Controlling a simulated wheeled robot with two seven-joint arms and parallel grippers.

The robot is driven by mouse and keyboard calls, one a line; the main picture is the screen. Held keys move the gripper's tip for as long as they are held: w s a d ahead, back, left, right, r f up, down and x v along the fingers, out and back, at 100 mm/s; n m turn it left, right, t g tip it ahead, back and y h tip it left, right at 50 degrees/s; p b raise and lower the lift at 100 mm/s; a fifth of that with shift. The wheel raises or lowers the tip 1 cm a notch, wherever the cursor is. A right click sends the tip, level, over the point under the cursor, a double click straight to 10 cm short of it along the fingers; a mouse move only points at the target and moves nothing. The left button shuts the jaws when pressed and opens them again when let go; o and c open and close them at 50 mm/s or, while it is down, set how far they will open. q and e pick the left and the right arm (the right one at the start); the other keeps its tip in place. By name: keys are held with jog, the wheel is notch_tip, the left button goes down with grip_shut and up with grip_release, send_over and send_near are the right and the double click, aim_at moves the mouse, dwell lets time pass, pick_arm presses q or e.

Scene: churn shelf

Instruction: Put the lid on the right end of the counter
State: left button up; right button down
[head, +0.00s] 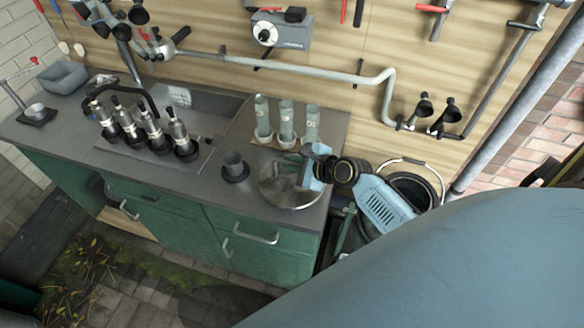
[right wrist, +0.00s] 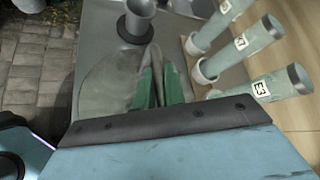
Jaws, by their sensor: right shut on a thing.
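The lid (head: 287,196) is a round, shiny grey metal disc at the right end of the dark grey counter (head: 235,205). In the right wrist view the lid (right wrist: 105,84) shows beyond the finger mount, left of the green fingers. My right gripper (head: 288,164) is over the lid and shut on it; its green fingers also show in the right wrist view (right wrist: 158,84). The grip point itself is partly hidden. I cannot tell whether the lid touches the counter top or hovers just above it. My left gripper is not in view.
A grey cup on a dark base (head: 233,165) stands just left of the lid. Several glass tubes (head: 285,120) stand in a holder behind it. Dark-based bottles (head: 152,132) are farther left. A dark bucket (head: 415,188) stands beyond the counter's right end.

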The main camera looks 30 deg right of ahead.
jog(key=shift+w+f, duration=0.1)
jog(key=shift+f, duration=0.6)
jog(key=c, duration=1.9)
grip_release()
jog(key=shift+f, duration=0.2)
jog(key=o, duration=0.4)
jog(key=p+v, duration=0.1)
jog(key=v, duration=1.1)
jog(key=shift+r, duration=0.1)
